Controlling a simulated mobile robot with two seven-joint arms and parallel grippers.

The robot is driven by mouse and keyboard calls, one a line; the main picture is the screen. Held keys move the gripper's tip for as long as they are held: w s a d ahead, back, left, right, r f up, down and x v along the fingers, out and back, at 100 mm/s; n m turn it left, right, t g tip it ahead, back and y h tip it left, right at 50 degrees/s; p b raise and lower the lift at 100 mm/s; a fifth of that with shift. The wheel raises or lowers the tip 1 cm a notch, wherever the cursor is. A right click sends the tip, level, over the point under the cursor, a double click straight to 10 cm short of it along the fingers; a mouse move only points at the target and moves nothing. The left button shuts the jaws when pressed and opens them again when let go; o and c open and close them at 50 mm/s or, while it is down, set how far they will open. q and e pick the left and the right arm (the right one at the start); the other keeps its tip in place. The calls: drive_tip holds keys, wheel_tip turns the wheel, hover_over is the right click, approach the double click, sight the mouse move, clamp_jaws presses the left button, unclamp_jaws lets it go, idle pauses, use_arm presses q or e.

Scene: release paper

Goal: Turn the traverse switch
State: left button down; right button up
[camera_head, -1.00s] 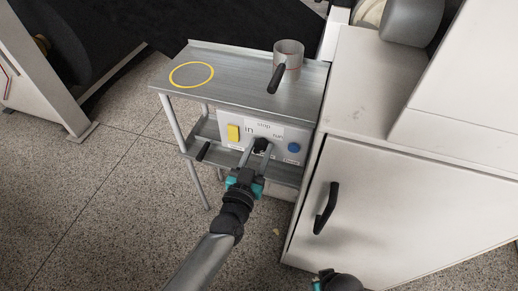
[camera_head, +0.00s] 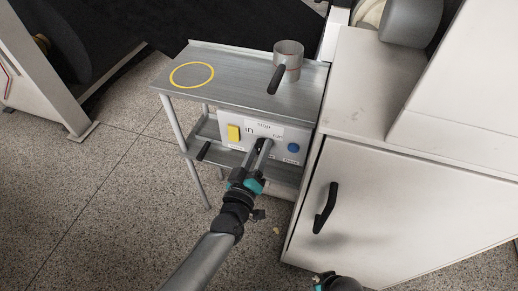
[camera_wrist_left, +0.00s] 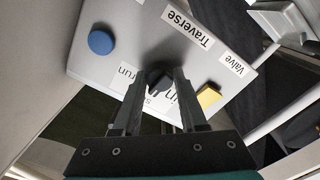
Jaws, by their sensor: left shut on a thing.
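The traverse switch (camera_wrist_left: 160,79) is a small black knob on the light grey panel (camera_wrist_left: 108,68), below the "Traverse" label in the left wrist view. My left gripper (camera_wrist_left: 161,76) is shut on this knob, one finger on each side. In the head view my left gripper (camera_head: 258,145) reaches the panel front from below and its fingers hide most of the knob. The "run" and "in" labels lie either side of the fingers, and another label is partly covered. A small part of my right arm shows at the bottom edge, with its fingers not visible.
A yellow switch (camera_head: 233,133) and a blue button (camera_head: 293,147) flank the knob on the panel. Above is a metal table (camera_head: 235,90) with a yellow ring and a metal cup (camera_head: 288,53) with a black handle. A white cabinet (camera_head: 375,190) stands close on the right.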

use_arm(q)
drive_tip(key=shift+f+n, duration=0.1)
drive_tip(key=shift+n, duration=0.5)
use_arm(e)
drive_tip(key=shift+r, duration=0.1)
use_arm(q)
drive_tip(key=c, duration=0.9)
unclamp_jaws()
drive_tip(key=shift+s, duration=0.1)
drive_tip(key=o, duration=0.4)
use_arm(e)
drive_tip(key=shift+a, duration=0.3)
use_arm(q)
drive_tip(key=shift+o, duration=0.2)
drive_tip(key=shift+s, duration=0.1)
drive_tip(key=p+v, duration=0.3)
drive_tip(key=v, duration=1.2)
drive_tip(key=shift+p, duration=0.3)
use_arm(e)
drive_tip(key=s+d+f, duration=0.4)
drive_tip(key=s, duration=0.1)
drive_tip(key=shift+s+d, duration=0.25)
drive_tip(key=shift+d, duration=0.05)
